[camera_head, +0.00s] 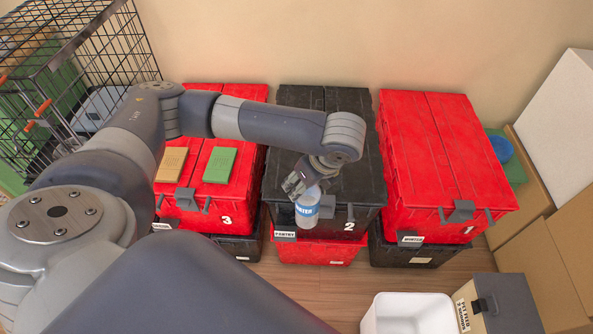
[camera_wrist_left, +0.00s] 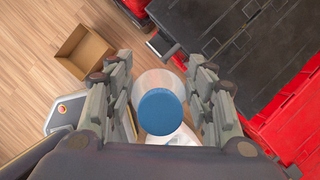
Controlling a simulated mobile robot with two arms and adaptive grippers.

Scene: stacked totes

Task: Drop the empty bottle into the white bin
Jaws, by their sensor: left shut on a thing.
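A clear bottle (camera_head: 307,209) with a blue and white label hangs upright in my left gripper (camera_head: 304,184), in front of the black tote marked 2. In the left wrist view its blue cap (camera_wrist_left: 161,112) sits between the two fingers of the gripper (camera_wrist_left: 160,88), which are shut on the bottle. The fingers hide part of its upper end in the head view. The white bin (camera_head: 408,314) stands on the floor at the bottom right of the head view, open at the top, to the right of and apart from the bottle. My right gripper is out of view.
Red tote 3 (camera_head: 231,110), black tote 2 (camera_head: 348,98) and red tote 1 (camera_head: 430,150) top stacks along the wall. A grey-lidded container (camera_head: 512,300) stands right of the bin. An open cardboard box (camera_wrist_left: 84,52) lies on the wooden floor.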

